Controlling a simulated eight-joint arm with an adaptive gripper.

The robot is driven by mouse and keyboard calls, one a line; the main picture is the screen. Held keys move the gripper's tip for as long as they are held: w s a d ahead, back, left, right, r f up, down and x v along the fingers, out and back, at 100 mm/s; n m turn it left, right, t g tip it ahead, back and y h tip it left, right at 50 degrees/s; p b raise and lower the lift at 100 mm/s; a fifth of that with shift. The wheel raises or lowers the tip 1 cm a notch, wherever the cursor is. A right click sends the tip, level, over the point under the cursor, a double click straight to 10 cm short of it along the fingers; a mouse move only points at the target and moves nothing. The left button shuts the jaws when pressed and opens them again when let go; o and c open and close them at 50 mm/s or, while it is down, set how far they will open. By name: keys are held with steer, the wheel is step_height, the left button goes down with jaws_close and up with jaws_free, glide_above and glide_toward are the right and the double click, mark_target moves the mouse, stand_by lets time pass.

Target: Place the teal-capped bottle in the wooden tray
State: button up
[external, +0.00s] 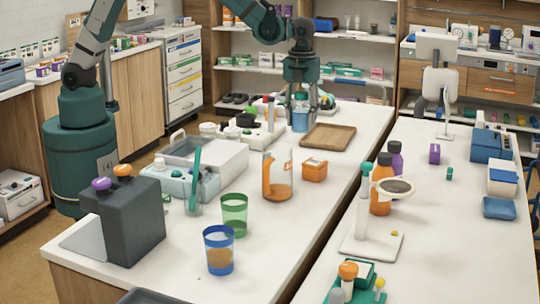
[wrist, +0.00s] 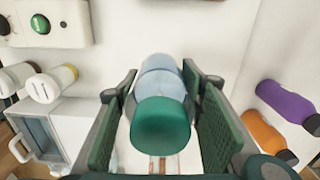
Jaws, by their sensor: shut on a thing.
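The teal-capped bottle has a pale blue, see-through body (external: 300,121) and a teal cap (wrist: 161,122). In the wrist view it lies between the two green finger pads, cap toward the camera. My gripper (external: 300,104) is shut on it; the fingers also show in the wrist view (wrist: 160,88). In the external view the gripper points down and hides the cap. The bottle is upright, just left of the wooden tray (external: 328,138); whether its base touches the counter is hard to tell. The tray is brown, shallow and empty.
A white device (external: 262,134) stands left of the bottle, near a white box (external: 215,155). An orange container (external: 314,170) and a jug (external: 277,178) stand in front of the tray. Orange (external: 381,186) and purple (external: 397,160) bottles stand on the right counter.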

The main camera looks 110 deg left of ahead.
steer(key=w+a+n+p, duration=0.3)
steer(key=a+n, duration=0.3)
steer(key=a, duration=1.7)
steer(key=shift+w+a+r, duration=0.2)
steer(key=shift+a+r, duration=0.15)
steer(key=shift+f, duration=0.1)
glide_above(329, 137)
steer(key=shift+w+d+f, duration=0.1)
steer(key=shift+d+f, duration=0.05)
steer(key=shift+f, duration=1.35)
steer(key=shift+d+f, duration=0.1)
steer(key=shift+f, duration=1.4)
steer(key=shift+f, duration=1.9)
steer(key=shift+f, duration=0.15)
